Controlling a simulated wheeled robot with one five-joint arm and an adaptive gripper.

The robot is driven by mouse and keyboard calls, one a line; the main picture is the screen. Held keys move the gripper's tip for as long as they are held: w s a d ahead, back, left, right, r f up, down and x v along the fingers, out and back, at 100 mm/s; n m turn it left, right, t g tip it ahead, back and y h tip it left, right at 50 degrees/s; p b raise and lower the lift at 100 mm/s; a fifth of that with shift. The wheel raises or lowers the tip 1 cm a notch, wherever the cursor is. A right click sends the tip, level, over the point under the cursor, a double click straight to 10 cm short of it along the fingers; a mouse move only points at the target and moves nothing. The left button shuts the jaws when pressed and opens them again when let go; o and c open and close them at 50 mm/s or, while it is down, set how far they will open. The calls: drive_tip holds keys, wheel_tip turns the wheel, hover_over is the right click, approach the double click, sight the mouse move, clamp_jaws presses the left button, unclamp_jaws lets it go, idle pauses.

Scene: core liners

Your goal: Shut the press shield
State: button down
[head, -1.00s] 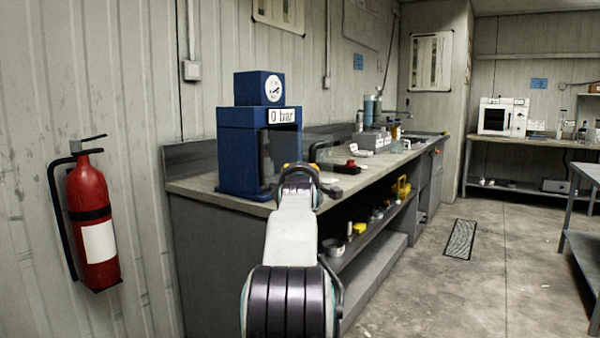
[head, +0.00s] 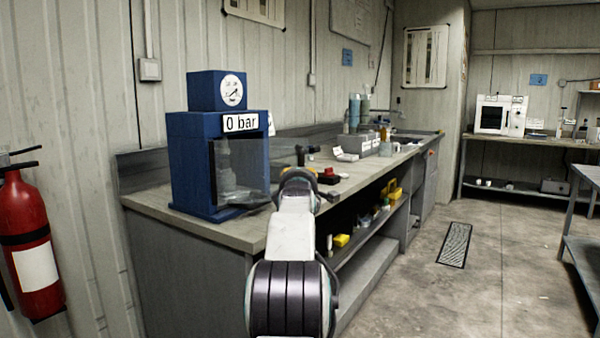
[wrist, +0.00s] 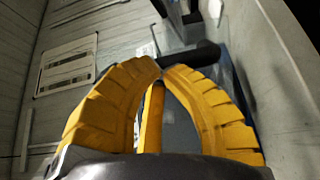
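The blue press (head: 190,150) stands on the near end of the bench, with a "0 bar" label and a dial above. Its clear shield (head: 240,172) hangs at the front and looks swung out at an angle; how far, I cannot tell. A dark upright handle (head: 300,155) shows just right of the shield. In the wrist view, my gripper (wrist: 161,69) has its yellow fingertips together with nothing seen between them. A dark bar (wrist: 190,55), likely the shield's handle, lies just beyond the tips; contact is unclear. In the head view my arm mostly hides the gripper.
The bench top (head: 150,200) continues back past a red-and-black item (head: 328,176) and grey boxes (head: 360,145). Yellow items (head: 391,190) sit on the shelf below. A fire extinguisher (head: 30,240) hangs at left.

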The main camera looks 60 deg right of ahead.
drive_tip(key=x, duration=0.1)
drive_tip(key=p+x, duration=0.2)
drive_tip(key=shift+w+d+r, duration=0.1)
drive_tip(key=shift+d+r, duration=0.15)
drive_tip(key=shift+w+d+f+p, duration=0.2)
drive_tip(key=shift+w+d+p, duration=0.3)
drive_tip(key=shift+d+p, duration=0.2)
